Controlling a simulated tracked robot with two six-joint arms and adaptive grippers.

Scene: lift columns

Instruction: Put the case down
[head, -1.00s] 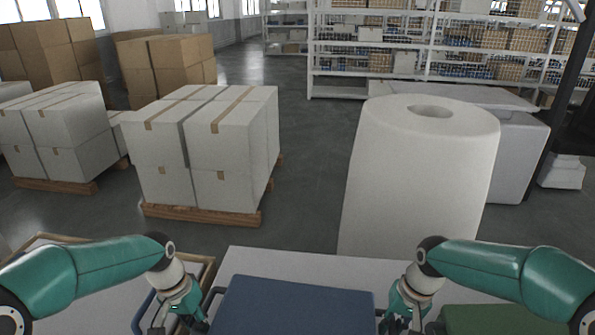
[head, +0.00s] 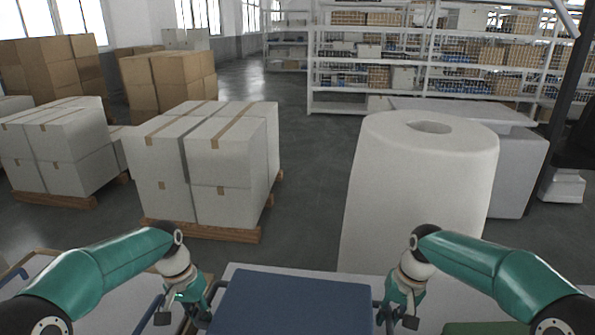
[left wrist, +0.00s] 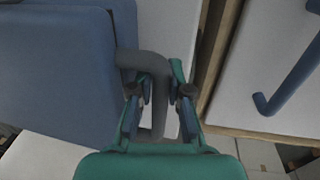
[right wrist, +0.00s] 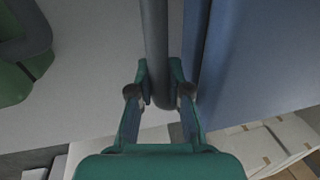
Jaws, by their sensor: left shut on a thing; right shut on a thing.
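The blue case (head: 290,303) is at the bottom middle of the head view, between my two grippers. It also shows in the left wrist view (left wrist: 60,85) and the right wrist view (right wrist: 270,60). My left gripper (head: 185,312) is shut on the case's grey side handle (left wrist: 158,95). My right gripper (head: 398,314) is shut on the other grey handle (right wrist: 155,50). A pale table top (head: 345,277) lies under and behind the case. The case's underside is hidden, so I cannot tell whether it touches the table.
A wood-edged tray (left wrist: 225,65) with a blue handle (left wrist: 290,80) is beside the case on the left. A green object (head: 478,327) lies at the right. A big white roll (head: 415,190) stands behind the table, and white boxes (head: 225,160) on a pallet stand further left.

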